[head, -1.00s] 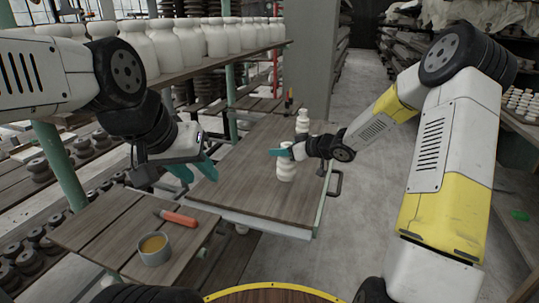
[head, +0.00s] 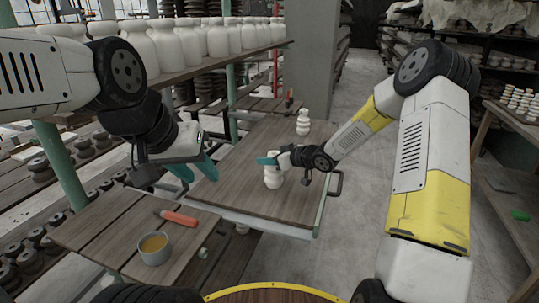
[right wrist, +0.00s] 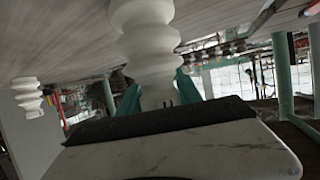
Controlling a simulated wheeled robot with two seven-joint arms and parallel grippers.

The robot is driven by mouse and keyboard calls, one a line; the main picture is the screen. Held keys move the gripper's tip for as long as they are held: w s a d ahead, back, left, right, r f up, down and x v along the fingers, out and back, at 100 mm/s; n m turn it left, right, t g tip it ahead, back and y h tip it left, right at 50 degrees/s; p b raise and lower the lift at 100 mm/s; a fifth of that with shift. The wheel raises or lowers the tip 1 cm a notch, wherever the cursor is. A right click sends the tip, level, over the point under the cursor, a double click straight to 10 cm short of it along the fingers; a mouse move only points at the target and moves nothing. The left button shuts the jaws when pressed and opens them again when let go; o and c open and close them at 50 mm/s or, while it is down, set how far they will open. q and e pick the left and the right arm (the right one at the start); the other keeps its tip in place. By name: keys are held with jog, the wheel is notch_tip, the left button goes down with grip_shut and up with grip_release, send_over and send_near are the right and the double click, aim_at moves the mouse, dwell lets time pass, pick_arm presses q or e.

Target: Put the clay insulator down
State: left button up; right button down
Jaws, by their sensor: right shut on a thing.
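A white ribbed clay insulator (head: 273,180) is upright over the near part of the wooden tabletop (head: 237,190). My right gripper (head: 268,160) is shut on its upper part, with teal fingers around it. The right wrist view, which is upside down, shows the insulator (right wrist: 150,45) between the fingers, its base toward the tabletop. I cannot tell whether its base touches the wood. My left gripper (head: 196,171) is open and empty, left of the tabletop and apart from the insulator.
A second white insulator (head: 303,122) stands farther back on the tabletop; it also shows in the right wrist view (right wrist: 28,95). A lower slatted table (head: 105,232) at left holds a cup (head: 154,249) and an orange-handled tool (head: 180,217). The tabletop's middle is clear.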

jog(key=c, duration=0.8)
grip_release()
jog(key=shift+f, duration=0.1)
jog(key=shift+s+d+r, duration=0.1)
jog(key=shift+d+r, duration=0.05)
jog(key=shift+r, duration=0.05)
jog(key=s+d+r+m+h, duration=0.6)
jog(key=s+d+r+h, duration=0.4)
jog(key=s+d+r, duration=0.8)
jog(key=s+m+g, duration=0.1)
jog(key=s, duration=0.5)
jog(key=s+a+m+y, duration=0.1)
jog(key=s, duration=0.6)
jog(key=s+a+m+g, duration=0.1)
jog(key=s, duration=0.5)
jog(key=shift+s+a+r+g+y, duration=0.15)
jog(key=shift+r+g+y, duration=0.15)
jog(key=shift+y, duration=0.1)
